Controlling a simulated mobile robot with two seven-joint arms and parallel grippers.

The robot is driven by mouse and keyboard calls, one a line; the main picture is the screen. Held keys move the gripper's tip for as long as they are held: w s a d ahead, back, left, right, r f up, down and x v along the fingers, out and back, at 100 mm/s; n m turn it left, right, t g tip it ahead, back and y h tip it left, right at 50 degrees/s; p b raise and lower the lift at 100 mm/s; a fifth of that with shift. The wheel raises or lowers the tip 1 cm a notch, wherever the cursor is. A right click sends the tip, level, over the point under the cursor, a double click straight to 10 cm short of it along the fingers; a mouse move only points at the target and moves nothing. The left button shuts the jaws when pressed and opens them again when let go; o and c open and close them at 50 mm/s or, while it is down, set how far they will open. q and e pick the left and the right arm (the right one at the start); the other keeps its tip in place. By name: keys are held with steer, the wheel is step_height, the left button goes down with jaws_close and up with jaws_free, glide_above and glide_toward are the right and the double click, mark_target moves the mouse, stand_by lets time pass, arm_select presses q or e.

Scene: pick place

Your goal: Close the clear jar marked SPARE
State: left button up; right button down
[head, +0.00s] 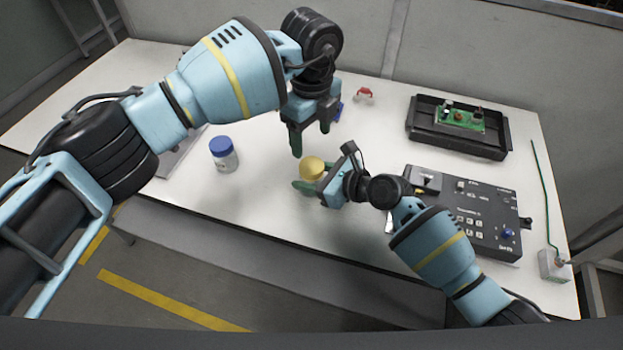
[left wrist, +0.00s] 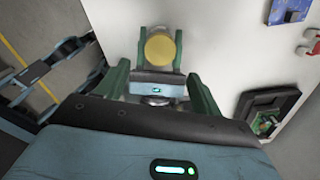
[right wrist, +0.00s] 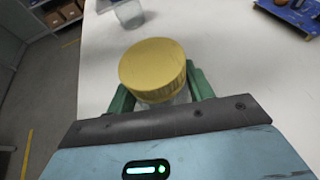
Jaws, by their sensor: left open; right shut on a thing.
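A clear jar with a yellow lid (head: 312,166) stands near the table's front edge, between the fingers of my right gripper (head: 314,183). The right wrist view shows the yellow lid (right wrist: 153,68) on top and the clear body (right wrist: 180,97) below it, gripped by the green fingers. No SPARE marking is readable, and I cannot tell how tightly the lid sits. My left gripper (head: 311,138) is open and empty, above and slightly behind the jar. In the left wrist view, the lid (left wrist: 160,48) shows beyond and between its open fingers.
A second clear jar with a blue lid (head: 223,154) stands to the left. A black control box (head: 480,215) lies at right, with a black tray (head: 415,125) holding a green circuit board (head: 462,121) behind. A small red item (head: 364,93) lies at the back.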

mark_target(312, 165)
arm_select(q)
steer(key=shift+f, duration=0.15)
steer(key=shift+f, duration=3.9)
steer(key=c, duration=1)
steer(key=m, duration=0.6)
steer(key=shift+m, duration=0.3)
steer(key=o, duration=1.1)
